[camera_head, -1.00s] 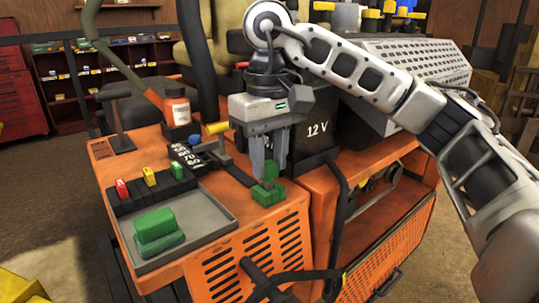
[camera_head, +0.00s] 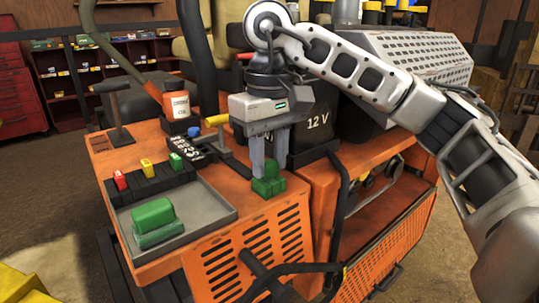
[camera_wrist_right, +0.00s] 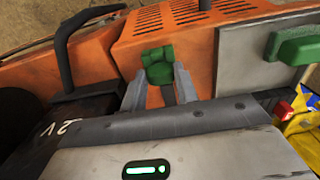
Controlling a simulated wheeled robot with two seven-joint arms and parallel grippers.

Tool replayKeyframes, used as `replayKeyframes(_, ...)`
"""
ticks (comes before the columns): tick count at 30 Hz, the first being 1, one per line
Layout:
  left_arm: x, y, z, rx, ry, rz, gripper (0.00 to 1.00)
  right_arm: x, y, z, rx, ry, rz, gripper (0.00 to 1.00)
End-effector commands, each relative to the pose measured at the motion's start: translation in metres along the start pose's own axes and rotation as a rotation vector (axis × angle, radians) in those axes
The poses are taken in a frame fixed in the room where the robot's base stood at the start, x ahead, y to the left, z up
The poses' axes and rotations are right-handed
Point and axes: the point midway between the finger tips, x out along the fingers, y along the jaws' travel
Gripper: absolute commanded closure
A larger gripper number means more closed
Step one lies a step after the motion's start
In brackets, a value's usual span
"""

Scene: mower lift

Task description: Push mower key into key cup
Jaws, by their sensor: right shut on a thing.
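My right gripper (camera_head: 270,171) points down over the orange deck of the mower, its fingers shut around the upper part of a green piece, which I take as the mower key (camera_head: 270,169). Directly beneath is a wider green part, which I take as the key cup (camera_head: 267,189), standing on the deck near its front right edge. The two greens touch or overlap, and how deep the key sits I cannot tell. In the right wrist view the fingers (camera_wrist_right: 160,79) flank the green key (camera_wrist_right: 160,73). My left gripper is not in view.
A grey tray (camera_head: 222,212) holds a green block (camera_head: 153,218). A black strip (camera_head: 150,186) with red, yellow and green pieces lies behind it. A bottle (camera_head: 178,107) and a black 12 V box (camera_head: 318,120) stand nearby. A black bar rises at the front.

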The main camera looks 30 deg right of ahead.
Motion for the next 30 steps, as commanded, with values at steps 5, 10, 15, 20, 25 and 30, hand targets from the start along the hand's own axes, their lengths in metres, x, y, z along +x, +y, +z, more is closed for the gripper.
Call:
replayKeyframes(5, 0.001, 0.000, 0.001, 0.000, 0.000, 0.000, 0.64, 0.000, 0.000, 0.000, 0.000, 0.000, 0.000, 0.45)
replayKeyframes(10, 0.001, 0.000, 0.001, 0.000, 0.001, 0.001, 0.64, 0.000, 0.000, 0.000, 0.000, 0.000, 0.000, 0.45)
replayKeyframes(15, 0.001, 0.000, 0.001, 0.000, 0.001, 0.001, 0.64, 0.000, 0.000, 0.000, 0.000, 0.000, 0.000, 0.45)
replayKeyframes(20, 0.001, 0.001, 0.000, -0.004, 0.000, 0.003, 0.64, 0.000, 0.000, 0.000, 0.000, 0.000, 0.000, 0.45)
replayKeyframes(25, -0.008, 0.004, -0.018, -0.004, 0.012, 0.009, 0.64, -0.037, 0.000, 0.000, 0.001, 0.007, 0.001, 0.45)
replayKeyframes(30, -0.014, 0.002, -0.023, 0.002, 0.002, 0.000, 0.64, -0.081, 0.000, -0.001, 0.003, 0.006, 0.001, 0.45)
